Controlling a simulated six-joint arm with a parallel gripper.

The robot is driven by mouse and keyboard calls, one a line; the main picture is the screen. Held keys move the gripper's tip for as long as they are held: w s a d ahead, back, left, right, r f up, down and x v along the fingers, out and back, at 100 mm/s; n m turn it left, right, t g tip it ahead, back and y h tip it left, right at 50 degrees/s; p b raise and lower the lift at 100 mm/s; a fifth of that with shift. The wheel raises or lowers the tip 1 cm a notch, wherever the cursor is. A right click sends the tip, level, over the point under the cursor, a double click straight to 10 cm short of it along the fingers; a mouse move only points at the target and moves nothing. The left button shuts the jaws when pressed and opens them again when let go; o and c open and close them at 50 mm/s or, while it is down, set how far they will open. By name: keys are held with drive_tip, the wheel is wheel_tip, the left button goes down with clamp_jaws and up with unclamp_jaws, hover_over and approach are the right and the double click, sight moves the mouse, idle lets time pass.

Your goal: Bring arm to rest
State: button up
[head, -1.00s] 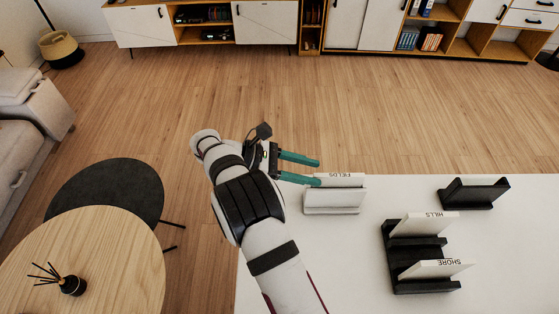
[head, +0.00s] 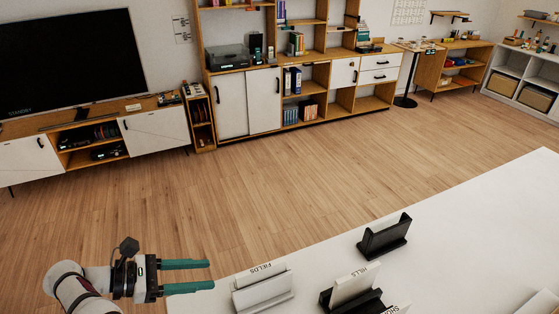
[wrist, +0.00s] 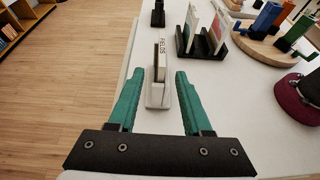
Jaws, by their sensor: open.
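My gripper (head: 212,274) is open and empty, its two teal fingers spread apart, at the lower left of the head view. It also shows in the wrist view (wrist: 157,80), with the fingers pointing toward a card marked FIELDS (wrist: 161,60). That card stands upright in a white holder (wrist: 158,97), ahead of and between the fingertips in the picture. In the head view the white holder (head: 263,294) is to the right of the fingers, at the table's left edge. I see no contact between the fingers and the holder or card.
The white table (head: 480,225) also carries a HILLS card (head: 355,280) in a dark holder and an empty black holder (head: 384,238). A round wooden board (wrist: 262,45) with coloured pieces and a dark red object (wrist: 298,100) stand farther right. Wooden floor (head: 200,200) lies open beyond.

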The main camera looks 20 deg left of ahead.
drive_tip(key=w+d+r+m+g, duration=0.2)
drive_tip(key=d+r+m+g, duration=0.1)
drive_tip(key=d, duration=0.4)
drive_tip(key=w+d+r+m+g+y, duration=0.1)
drive_tip(key=w+d+r+m+g, duration=0.2)
drive_tip(key=d, duration=0.4)
drive_tip(key=w+d+r+m+g, duration=0.2)
drive_tip(key=d+r+m, duration=0.15)
drive_tip(key=d, duration=0.35)
drive_tip(key=s+d+r+m+g+y, duration=0.1)
drive_tip(key=s+d+m+g+y, duration=0.1)
drive_tip(key=s+d+m, duration=0.3)
drive_tip(key=s+d+m+g+y, duration=0.1)
drive_tip(key=s+d+m+y, duration=0.3)
drive_tip(key=d, duration=0.4)
drive_tip(key=s+d+f+m+t+y, duration=0.1)
drive_tip(key=s+f+m+y, duration=0.3)
drive_tip(key=s+m, duration=0.7)
drive_tip(key=m, duration=0.2)
drive_tip(key=shift+d+m, duration=0.35)
drive_tip(key=shift+d, duration=0.05)
